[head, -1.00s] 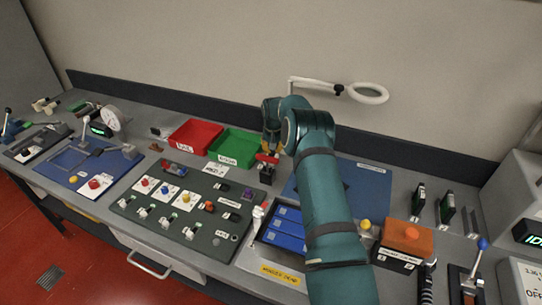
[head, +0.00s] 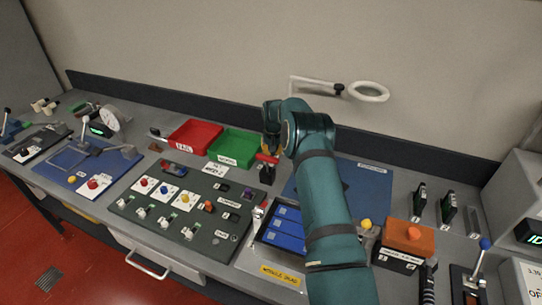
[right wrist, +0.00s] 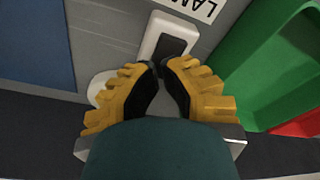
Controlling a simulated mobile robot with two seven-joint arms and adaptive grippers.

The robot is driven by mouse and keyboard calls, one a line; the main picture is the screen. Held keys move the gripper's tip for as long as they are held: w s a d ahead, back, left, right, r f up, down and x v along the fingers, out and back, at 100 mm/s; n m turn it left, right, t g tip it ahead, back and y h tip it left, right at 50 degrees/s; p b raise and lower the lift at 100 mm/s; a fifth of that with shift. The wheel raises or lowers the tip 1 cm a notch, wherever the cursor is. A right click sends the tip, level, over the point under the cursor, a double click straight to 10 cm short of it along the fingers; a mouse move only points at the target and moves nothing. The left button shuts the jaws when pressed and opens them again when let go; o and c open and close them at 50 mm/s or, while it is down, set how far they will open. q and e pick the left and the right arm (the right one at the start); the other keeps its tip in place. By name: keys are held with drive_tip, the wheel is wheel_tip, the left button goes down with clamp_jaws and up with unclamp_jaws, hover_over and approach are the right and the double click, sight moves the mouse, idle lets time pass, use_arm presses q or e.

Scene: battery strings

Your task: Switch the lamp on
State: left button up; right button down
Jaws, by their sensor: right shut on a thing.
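The lamp (head: 369,91) is a white ring on a jointed white arm above the back of the bench. Its ring shows no clear glow. In the right wrist view a white switch housing with a dark rocker (right wrist: 172,45) lies beside a partly cut-off label (right wrist: 198,6) reading "LAM". My right gripper (right wrist: 159,68) is shut, its yellow-backed black fingers meeting at the near end of this switch. The part between the fingertips is hidden. In the head view my right gripper (head: 271,143) points down behind a red-topped black block (head: 267,173). My left gripper is out of view.
A green bin (head: 234,147) and a red bin (head: 194,136) stand left of my right gripper. A blue mat (head: 350,180) lies to its right, partly behind my arm. A dark control panel (head: 190,220) with several knobs is in front.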

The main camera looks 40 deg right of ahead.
drive_tip(key=shift+s+a+f, duration=0.1)
drive_tip(key=shift+f, duration=0.1)
drive_tip(key=shift+r, duration=0.1)
drive_tip(key=shift+r+p, duration=0.3)
drive_tip(key=shift+r, duration=0.25)
drive_tip(key=shift+r+p, duration=1.15)
drive_tip(key=shift+r, duration=1.75)
